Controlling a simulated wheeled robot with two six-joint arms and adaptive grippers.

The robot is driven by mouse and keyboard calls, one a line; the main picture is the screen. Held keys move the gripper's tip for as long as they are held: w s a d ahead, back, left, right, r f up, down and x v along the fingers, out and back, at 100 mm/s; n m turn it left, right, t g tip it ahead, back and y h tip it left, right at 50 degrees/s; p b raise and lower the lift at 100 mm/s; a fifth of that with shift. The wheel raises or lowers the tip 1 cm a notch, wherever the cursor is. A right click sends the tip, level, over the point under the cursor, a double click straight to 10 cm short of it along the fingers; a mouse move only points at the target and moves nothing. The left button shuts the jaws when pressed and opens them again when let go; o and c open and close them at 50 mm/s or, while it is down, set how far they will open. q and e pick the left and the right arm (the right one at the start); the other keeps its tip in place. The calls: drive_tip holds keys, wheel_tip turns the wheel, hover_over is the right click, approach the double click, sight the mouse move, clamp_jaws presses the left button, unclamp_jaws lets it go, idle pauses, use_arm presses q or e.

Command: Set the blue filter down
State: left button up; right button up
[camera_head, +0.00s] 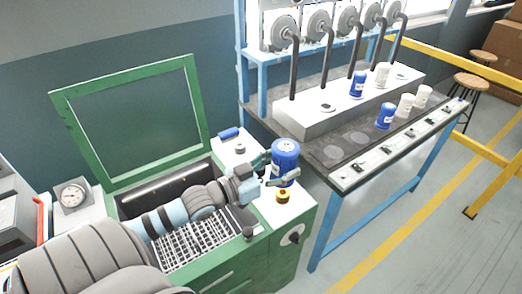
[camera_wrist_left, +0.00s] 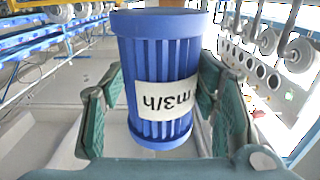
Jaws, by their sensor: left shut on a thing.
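The blue filter (camera_head: 285,149) is a ribbed blue cylinder. My left gripper (camera_head: 268,167) is shut around its sides and holds it upright above the right end of the green cabinet, near the red and yellow button. In the left wrist view the blue filter (camera_wrist_left: 157,60) fills the middle, between the green fingers of my left gripper (camera_wrist_left: 160,95). Its white label reads m3/h, upside down there. I cannot tell whether its base touches the cabinet top. My right gripper is not in view.
The green cabinet (camera_head: 225,281) has a raised lid frame (camera_head: 195,105) and an emergency button (camera_head: 283,196). The bench (camera_head: 350,143) to the right bears a white block (camera_head: 305,122), other blue and white filters, and empty round spots. A gauge (camera_head: 73,194) stands at left.

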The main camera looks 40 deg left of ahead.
use_arm(q)
drive_tip(key=w+a+r+n+t+y+p, duration=0.1)
drive_tip(key=w+a+y, duration=0.15)
drive_tip(key=a, duration=0.35)
drive_tip(key=w+a+r+n+y, duration=0.1)
drive_tip(key=w+a, duration=0.2)
drive_tip(key=a, duration=0.2)
wheel_tip(320, 180, down, 15)
drive_tip(key=b, duration=1.5)
drive_tip(key=shift+f, duration=0.15)
wheel_tip(320, 180, down, 4)
drive_tip(key=b, duration=0.4)
drive_tip(key=shift+s+f+b, duration=0.1)
drive_tip(key=shift+f+b, duration=0.15)
drive_tip(key=shift+b, duration=0.15)
drive_tip(key=shift+r, duration=0.15)
drive_tip(key=o, duration=0.8)
drive_tip(key=shift+f, duration=0.25)
drive_tip(key=o, duration=0.5)
drive_tip(key=shift+r, duration=0.1)
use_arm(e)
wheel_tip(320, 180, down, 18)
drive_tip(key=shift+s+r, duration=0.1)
